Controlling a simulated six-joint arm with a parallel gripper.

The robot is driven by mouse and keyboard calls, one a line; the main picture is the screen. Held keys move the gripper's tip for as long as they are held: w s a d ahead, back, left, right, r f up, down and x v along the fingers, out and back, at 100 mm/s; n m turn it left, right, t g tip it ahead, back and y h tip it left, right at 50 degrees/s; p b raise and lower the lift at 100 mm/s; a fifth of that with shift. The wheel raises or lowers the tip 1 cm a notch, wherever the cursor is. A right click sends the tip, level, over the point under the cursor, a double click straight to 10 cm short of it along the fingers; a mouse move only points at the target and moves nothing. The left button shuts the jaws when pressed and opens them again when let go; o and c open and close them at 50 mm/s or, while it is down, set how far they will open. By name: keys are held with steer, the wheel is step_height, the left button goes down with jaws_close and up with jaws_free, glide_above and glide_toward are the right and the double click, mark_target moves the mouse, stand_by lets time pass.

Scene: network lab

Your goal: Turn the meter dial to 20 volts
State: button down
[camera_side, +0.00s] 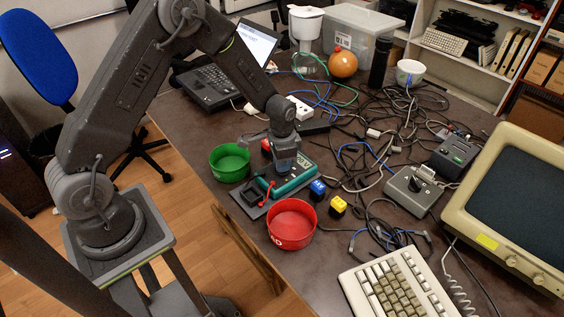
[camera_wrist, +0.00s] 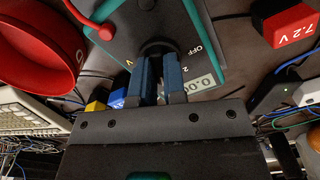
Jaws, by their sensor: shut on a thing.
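The meter (camera_side: 298,184) is a dark case with a teal rim, lying on the table between the red and green bowls. In the wrist view its face (camera_wrist: 122,38) shows the marks OFF, 2 and V, and part of its display (camera_wrist: 203,84) reads zeros. The round black dial (camera_wrist: 158,46) sits between the tips of my blue fingers. My gripper (camera_wrist: 158,62) is shut on the dial from above. In the side view my gripper (camera_side: 285,170) is over the meter and hides the dial. The dial's pointer is covered, so its setting cannot be told.
A red bowl (camera_side: 292,223) and a green bowl (camera_side: 229,163) stand close on either side. Blue (camera_side: 317,188) and yellow (camera_side: 337,206) blocks lie right of the meter. A red block marked 7.2 V (camera_wrist: 288,25) is nearby. Cables clutter the table behind.

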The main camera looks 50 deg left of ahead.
stand_by(0.5)
steer(key=c, duration=1.2)
jaws_free()
step_height(320, 180, up, 14)
steer(key=shift+f, duration=0.1)
steer(key=s+d+r+n+t, duration=0.2)
steer(key=s+r, duration=0.7)
steer(key=r, duration=0.2)
steer(key=s+r+n+t, duration=0.1)
steer(key=s, duration=0.3)
steer(key=s+d+r+t, duration=0.1)
steer(key=s, duration=0.4)
steer(key=s+d+r+n+t, duration=0.1)
steer(key=s+r, duration=0.1)
steer(key=s, duration=0.2)
steer(key=shift+s+d+r+n+t, duration=0.1)
steer(key=shift+s+d+n+t, duration=0.1)
steer(key=shift+s+n+t, duration=0.15)
